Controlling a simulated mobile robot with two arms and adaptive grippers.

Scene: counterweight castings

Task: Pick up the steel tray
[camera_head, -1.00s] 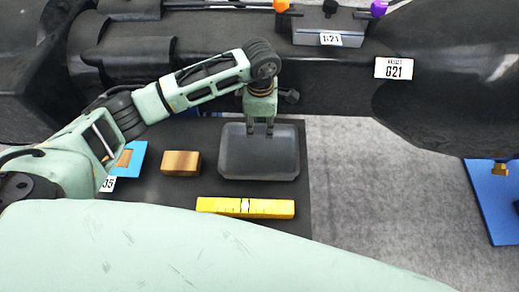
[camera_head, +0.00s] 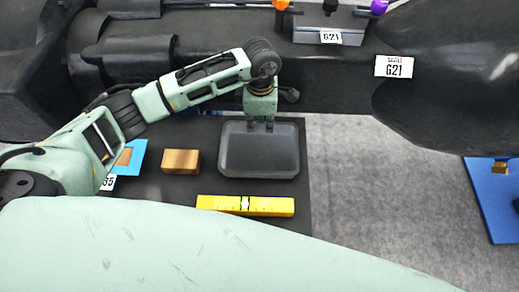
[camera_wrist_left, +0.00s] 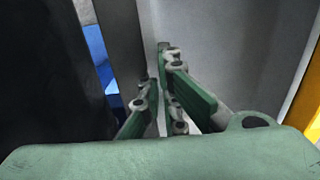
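The steel tray (camera_head: 258,171) is a shallow dark grey pan with rounded corners. It is on or just above the dark mat; I cannot tell which. My left gripper (camera_head: 261,127) is at the middle of its far rim, pointing down. In the left wrist view the fingers (camera_wrist_left: 160,88) are close together, one on each side of the tray's wall (camera_wrist_left: 245,55), and appear shut on it. The lower fingertips are partly hidden. My right gripper is not in view.
A brown block (camera_head: 181,161) lies left of the tray and a yellow level (camera_head: 245,206) lies on the near side. A blue item (camera_head: 135,155) is farther left. Large dark castings (camera_head: 340,88) stand behind. Grey floor (camera_head: 365,195) is clear at the right.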

